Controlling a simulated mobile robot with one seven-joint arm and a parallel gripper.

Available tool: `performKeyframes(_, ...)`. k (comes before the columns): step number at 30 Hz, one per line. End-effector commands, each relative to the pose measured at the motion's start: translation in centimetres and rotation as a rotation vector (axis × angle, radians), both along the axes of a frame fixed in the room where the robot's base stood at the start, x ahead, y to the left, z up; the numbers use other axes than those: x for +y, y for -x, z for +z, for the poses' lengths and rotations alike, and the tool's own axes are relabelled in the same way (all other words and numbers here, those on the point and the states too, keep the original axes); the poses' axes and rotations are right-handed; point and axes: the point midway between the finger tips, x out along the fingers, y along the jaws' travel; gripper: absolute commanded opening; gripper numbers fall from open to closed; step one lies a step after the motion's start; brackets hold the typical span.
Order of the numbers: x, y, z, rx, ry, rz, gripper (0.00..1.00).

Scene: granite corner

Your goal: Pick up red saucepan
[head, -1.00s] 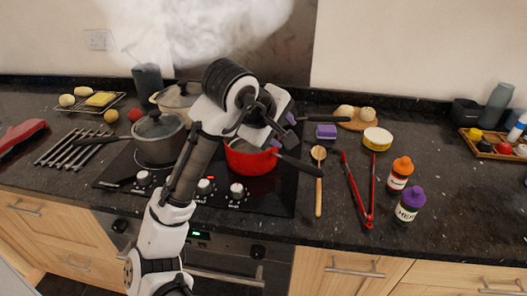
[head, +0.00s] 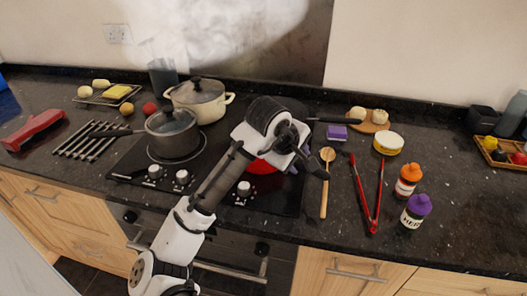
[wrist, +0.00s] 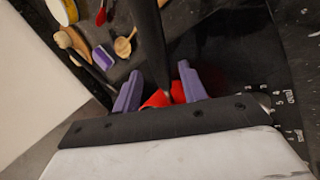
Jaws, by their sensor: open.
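The red saucepan (head: 262,167) sits on the right part of the black hob, mostly hidden behind my arm in the head view. In the wrist view, a bit of its red body (wrist: 158,99) shows low between my purple fingertips. Its dark handle (wrist: 151,35) runs from there to the top of the picture. My gripper (wrist: 160,88) is open, with one finger on each side of the handle's root. I cannot tell whether either finger touches the pan. In the head view my gripper is over the pan, its fingers largely hidden.
A grey lidded pan (head: 172,137) and a cream pot (head: 198,101) stand left of my arm. A wooden spoon (head: 324,195), red tongs (head: 371,215), a purple sponge (head: 337,132) and two bottles lie or stand to the right.

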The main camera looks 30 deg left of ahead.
Motion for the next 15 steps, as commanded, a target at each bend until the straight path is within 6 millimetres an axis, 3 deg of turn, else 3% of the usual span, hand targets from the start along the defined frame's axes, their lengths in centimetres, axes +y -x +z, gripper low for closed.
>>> performKeyframes(9, -0.2, -2.0, -3.3, 0.002, 0.000, -0.001, 0.42)
performKeyframes(15, -0.2, -2.2, -3.9, 0.000, -0.001, -0.001, 0.42)
